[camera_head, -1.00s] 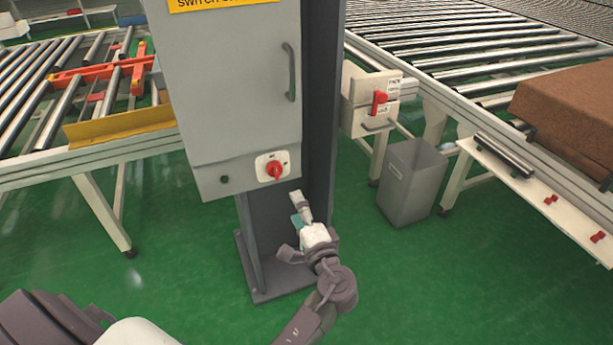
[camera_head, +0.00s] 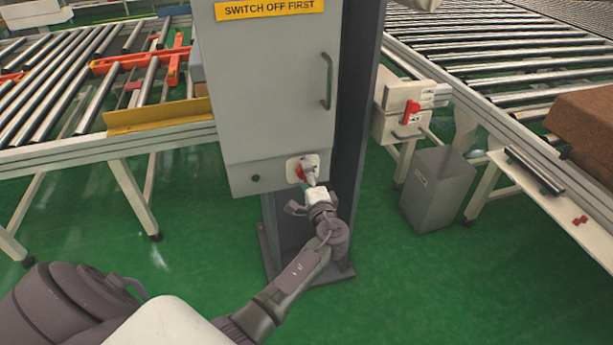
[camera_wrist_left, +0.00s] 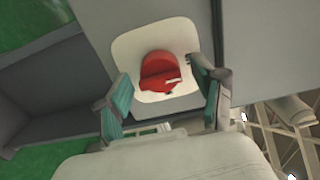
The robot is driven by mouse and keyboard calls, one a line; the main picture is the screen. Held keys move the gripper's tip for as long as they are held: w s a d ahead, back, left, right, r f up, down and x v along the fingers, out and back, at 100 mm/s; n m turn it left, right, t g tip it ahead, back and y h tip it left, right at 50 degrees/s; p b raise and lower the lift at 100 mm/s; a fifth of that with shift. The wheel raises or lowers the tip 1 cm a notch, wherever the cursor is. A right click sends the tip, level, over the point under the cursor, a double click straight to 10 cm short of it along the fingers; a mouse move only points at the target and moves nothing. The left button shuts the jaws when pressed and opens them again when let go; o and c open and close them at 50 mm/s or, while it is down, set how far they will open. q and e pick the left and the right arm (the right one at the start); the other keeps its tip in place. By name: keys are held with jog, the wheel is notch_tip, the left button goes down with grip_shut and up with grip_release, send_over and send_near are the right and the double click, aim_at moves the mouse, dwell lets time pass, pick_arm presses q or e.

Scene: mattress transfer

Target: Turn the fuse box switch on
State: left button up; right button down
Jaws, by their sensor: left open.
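The grey fuse box (camera_head: 262,90) hangs on a dark post under a yellow "SWITCH OFF FIRST" label. Its red rotary switch (camera_head: 300,172) sits on a white plate at the lower right of the box front, partly covered by my left gripper (camera_head: 306,183). In the left wrist view the red switch (camera_wrist_left: 160,72) shows on its white plate, ahead of and between the two open fingers of my left gripper (camera_wrist_left: 166,98). The fingers have teal pads. I cannot tell whether they touch the switch. My right gripper is not in view.
A grey bin (camera_head: 437,190) and a small box with a red handle (camera_head: 411,112) stand right of the post. Roller conveyors (camera_head: 480,60) lie on both sides. A brown block (camera_head: 585,125) rests at the far right. Green floor (camera_head: 190,240) is clear in front.

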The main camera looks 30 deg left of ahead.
pick_arm(q)
jog(key=shift+c, duration=0.4)
jog(key=c, duration=1.1)
